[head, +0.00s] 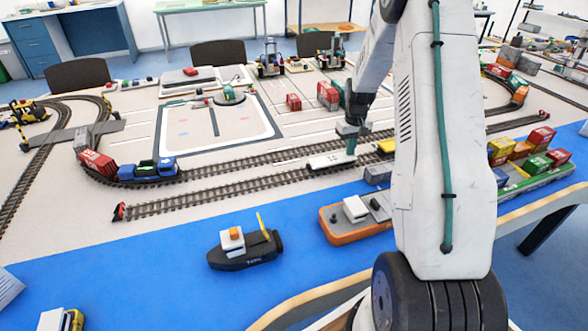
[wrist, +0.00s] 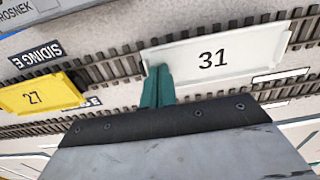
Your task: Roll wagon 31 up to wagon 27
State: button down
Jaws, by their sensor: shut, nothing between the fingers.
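Wagon 31 (wrist: 225,50), a white flat wagon, stands on a track at the upper right of the wrist view. It also shows in the head view (head: 322,162). Wagon 27 (wrist: 38,95), yellow, stands to its left in the wrist view, with a gap of bare track between them. In the head view, wagon 27 (head: 386,147) is right of wagon 31, partly hidden by my arm. My gripper (wrist: 157,76) has its teal fingers shut and empty. They overlap wagon 31's end nearer wagon 27; I cannot tell whether they touch it.
A "SIDING E" label (wrist: 36,56) lies beside the track. A red buffer stop (head: 119,211) ends the track at left. A blue locomotive (head: 148,170) stands on the neighbouring track. A tugboat (head: 244,250) and an orange-hulled vessel (head: 345,228) lie on the blue area in front.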

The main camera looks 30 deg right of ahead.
jog(key=shift+s+d, duration=0.2)
jog(key=shift+d, duration=0.7)
jog(key=shift+s+d, duration=0.2)
jog(key=shift+d, duration=0.7)
jog(key=shift+d, duration=0.2)
jog(key=shift+s+d, duration=0.25)
jog(key=shift+d, duration=0.95)
jog(key=shift+s+d, duration=0.25)
jog(key=shift+d, duration=0.9)
notch_tip(320, 180, up, 7)
dwell(0.6)
